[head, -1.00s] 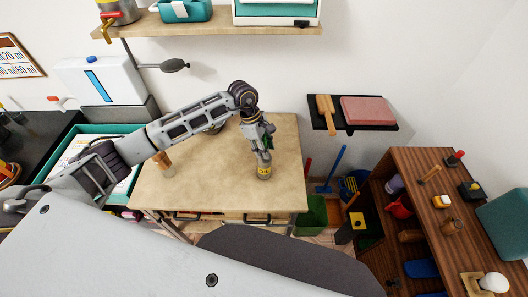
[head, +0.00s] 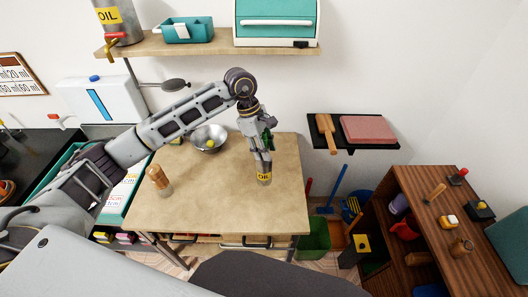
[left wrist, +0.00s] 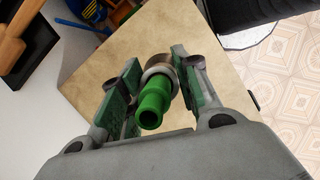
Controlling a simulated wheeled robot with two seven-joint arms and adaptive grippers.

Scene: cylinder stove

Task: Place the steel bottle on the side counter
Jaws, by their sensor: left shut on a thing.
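I cannot tell whether the bottle's base touches the top. In the left wrist view the bottle's green spout (left wrist: 152,105) stands between the two fingers (left wrist: 150,88), with the pale top below. The gripper hides the bottle's upper part in the head view. My right gripper is not in view.
A metal bowl (head: 209,138) and a brown-topped shaker (head: 160,180) stand on the same top, left of the bottle. A wall shelf (head: 215,47) hangs above. A black ledge (head: 372,148) and a brown shelf unit (head: 425,185) are at right. The top around the bottle is clear.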

